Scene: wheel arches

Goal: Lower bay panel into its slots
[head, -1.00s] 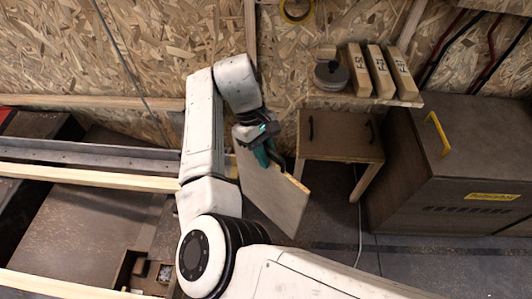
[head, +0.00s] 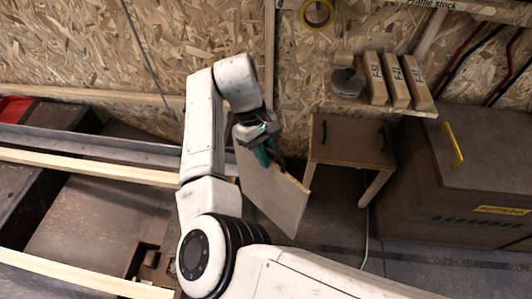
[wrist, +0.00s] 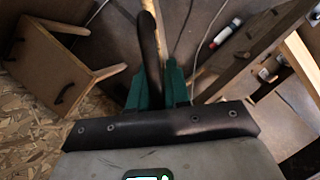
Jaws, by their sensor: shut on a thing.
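The bay panel (head: 272,192) is a flat, pale wooden board. In the head view it hangs tilted below my gripper (head: 268,153), in the air right of my arm. The bay (head: 95,215) with a dark floor lies at the left, apart from the panel. I cannot make out its slots.
Pale wooden rails (head: 85,167) and a grey metal rail (head: 100,146) cross the bay. A small wooden stand (head: 345,140) is behind the panel, and a large dark cabinet (head: 470,160) is at right. A shelf above holds several labelled blocks (head: 396,80).

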